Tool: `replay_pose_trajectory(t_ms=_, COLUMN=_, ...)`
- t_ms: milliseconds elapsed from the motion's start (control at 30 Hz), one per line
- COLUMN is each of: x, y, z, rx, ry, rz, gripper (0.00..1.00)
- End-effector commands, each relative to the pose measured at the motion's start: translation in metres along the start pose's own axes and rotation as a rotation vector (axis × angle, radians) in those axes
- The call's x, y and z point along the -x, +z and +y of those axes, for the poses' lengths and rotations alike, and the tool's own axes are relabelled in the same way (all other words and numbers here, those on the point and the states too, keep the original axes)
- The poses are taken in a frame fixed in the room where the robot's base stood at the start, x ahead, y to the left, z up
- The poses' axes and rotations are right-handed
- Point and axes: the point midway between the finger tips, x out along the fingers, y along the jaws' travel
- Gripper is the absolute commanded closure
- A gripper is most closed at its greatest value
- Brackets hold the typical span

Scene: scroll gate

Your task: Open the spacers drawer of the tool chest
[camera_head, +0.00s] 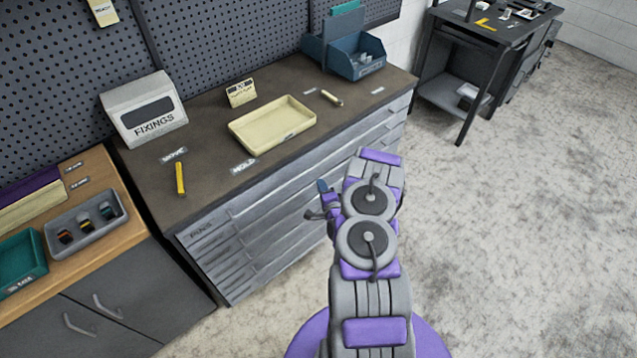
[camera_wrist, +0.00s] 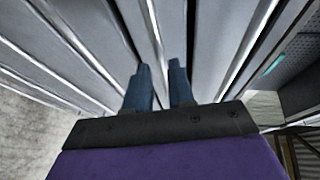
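The grey tool chest (camera_head: 262,218) stands under the dark worktop, with a stack of wide, shallow drawers that look shut. The top drawer carries a label (camera_head: 201,229) that seems to read PINS. I cannot read a spacers label, and my arm hides part of the right-hand front. My gripper (camera_head: 320,205) is at the chest front, right of its middle. In the wrist view the two blue fingers (camera_wrist: 160,80) stand apart with a narrow gap, pointing at the drawer fronts (camera_wrist: 110,45). Nothing shows between them, and I cannot tell whether they touch a drawer edge.
On the worktop (camera_head: 215,160) are a cream tray (camera_head: 272,125), a FIXINGS box (camera_head: 144,108), a yellow tool (camera_head: 180,179) and a blue bin (camera_head: 345,55). A wooden-topped cabinet (camera_head: 120,230) adjoins on the left. The floor (camera_head: 520,220) on the right is clear.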

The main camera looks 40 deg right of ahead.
Motion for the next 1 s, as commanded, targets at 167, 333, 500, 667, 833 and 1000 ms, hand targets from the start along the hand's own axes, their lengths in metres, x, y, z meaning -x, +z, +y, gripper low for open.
replay_pose_trajectory(t_ms=167, x=-0.029, y=0.001, z=0.0, rx=0.003, ry=-0.006, rz=-0.001, gripper=0.77)
replay_pose_trajectory(t_ms=333, x=-0.042, y=0.002, z=0.0, rx=0.001, ry=-0.001, rz=-0.001, gripper=0.77)
replay_pose_trajectory(t_ms=500, x=-0.046, y=0.001, z=-0.001, rx=0.0, ry=0.0, rz=0.001, gripper=0.77)
replay_pose_trajectory(t_ms=667, x=-0.046, y=0.0, z=-0.001, rx=-0.001, ry=-0.001, rz=0.001, gripper=0.77)
replay_pose_trajectory(t_ms=833, x=-0.046, y=0.0, z=-0.001, rx=0.0, ry=0.0, rz=0.001, gripper=0.9)
replay_pose_trajectory(t_ms=1000, x=-0.046, y=0.0, z=0.0, rx=-0.001, ry=0.001, rz=0.001, gripper=1.0)
